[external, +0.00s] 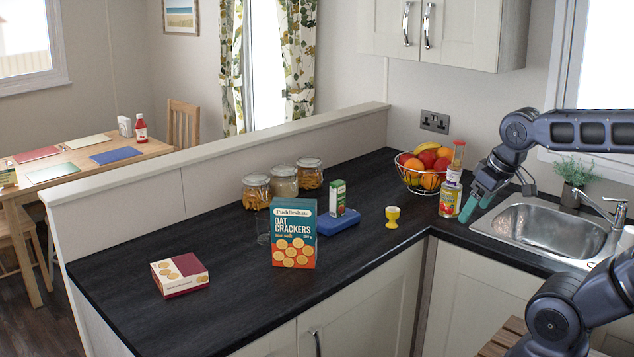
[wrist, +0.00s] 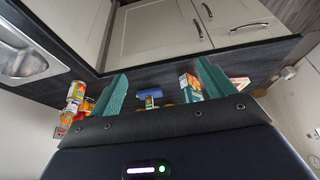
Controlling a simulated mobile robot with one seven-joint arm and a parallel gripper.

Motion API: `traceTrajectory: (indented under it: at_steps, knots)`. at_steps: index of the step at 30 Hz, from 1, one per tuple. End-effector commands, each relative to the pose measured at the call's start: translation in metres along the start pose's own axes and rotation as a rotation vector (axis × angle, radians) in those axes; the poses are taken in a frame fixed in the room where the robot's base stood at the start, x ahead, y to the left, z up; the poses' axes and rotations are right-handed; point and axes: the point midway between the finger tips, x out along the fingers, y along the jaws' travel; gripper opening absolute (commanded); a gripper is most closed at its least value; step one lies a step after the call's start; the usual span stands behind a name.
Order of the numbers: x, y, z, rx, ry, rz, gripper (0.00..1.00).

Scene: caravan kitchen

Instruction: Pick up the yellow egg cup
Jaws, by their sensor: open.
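I cannot make out the egg cup in the wrist view. My gripper (external: 476,206) is to the right of the egg cup, above the worktop between the bottle and the sink. Its teal fingers are apart with nothing between them; they also show in the wrist view (wrist: 163,85).
An oat crackers box (external: 294,235) stands further left. The sink (external: 550,228) is right.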

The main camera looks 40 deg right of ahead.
Motion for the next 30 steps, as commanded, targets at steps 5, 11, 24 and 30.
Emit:
traceTrajectory:
  at_steps: [5, 11, 24, 30]
  knots:
    - [0.0, 0.0, 0.0, 0.0, 0.0, 0.0, 0.82]
    - [0.0, 0.0, 0.0, 0.0, 0.0, 0.0, 0.68]
    - [0.024, 0.02, -0.041, 0.017, 0.068, 0.053, 0.68]
    - [0.059, 0.052, -0.094, 0.022, 0.174, 0.12, 0.68]
